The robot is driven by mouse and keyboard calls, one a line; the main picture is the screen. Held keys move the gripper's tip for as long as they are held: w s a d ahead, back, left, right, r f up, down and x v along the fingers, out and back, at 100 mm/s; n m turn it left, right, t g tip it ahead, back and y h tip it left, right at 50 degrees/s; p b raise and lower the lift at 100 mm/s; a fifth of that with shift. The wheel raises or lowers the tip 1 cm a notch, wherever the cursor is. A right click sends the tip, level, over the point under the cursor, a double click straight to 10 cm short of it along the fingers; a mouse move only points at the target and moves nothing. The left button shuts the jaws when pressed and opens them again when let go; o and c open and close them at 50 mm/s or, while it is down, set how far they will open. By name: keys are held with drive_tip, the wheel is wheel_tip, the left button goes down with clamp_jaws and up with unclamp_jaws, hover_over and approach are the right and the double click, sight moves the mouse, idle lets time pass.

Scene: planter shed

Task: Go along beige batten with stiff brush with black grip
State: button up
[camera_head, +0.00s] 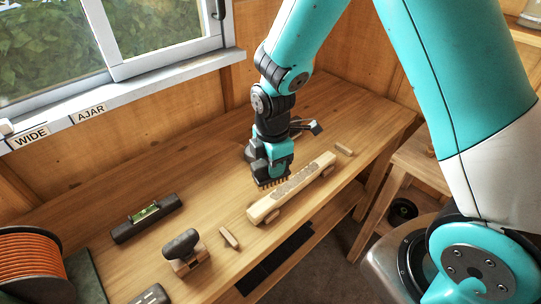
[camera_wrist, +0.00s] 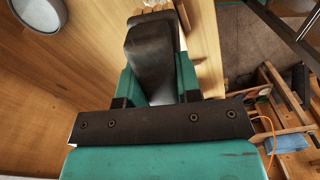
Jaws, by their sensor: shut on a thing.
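The beige batten (camera_head: 265,208) lies at a slant on the workbench, with a rough grey-brown patch along its upper face. My gripper (camera_head: 271,166) is above and just left of the batten's middle, pointing down. It is shut on the stiff brush, whose tan bristles (camera_head: 272,184) show below it. In the wrist view the brush's black grip (camera_wrist: 150,55) sits between the two green fingers. The bristle tips are close to the batten; I cannot tell if they touch it. Much of the brush is hidden by my gripper.
A spirit level (camera_head: 146,219), a wooden block with a dark knob (camera_head: 183,251) and an orange cable reel (camera_head: 30,262) are at the left. Small wood pieces (camera_head: 229,238) lie near the batten's ends. A dark tool (camera_head: 313,127) lies behind my gripper. The window is above.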

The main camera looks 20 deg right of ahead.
sight(270, 184)
drive_tip(key=n, duration=0.1)
drive_tip(key=a+n, duration=0.1)
drive_tip(key=n, duration=0.1)
drive_tip(key=shift+s+r, duration=0.15)
drive_tip(key=shift+s, duration=0.25)
drive_tip(key=shift+d+p, duration=0.1)
drive_tip(key=shift+p, duration=0.2)
drive_tip(key=shift+f+b, duration=2.05)
drive_tip(key=shift+f, duration=0.75)
drive_tip(key=o, duration=0.4)
drive_tip(key=shift+c, duration=0.2)
clamp_jaws()
drive_tip(key=shift+f+b, duration=0.3)
drive_tip(key=shift+f, duration=0.15)
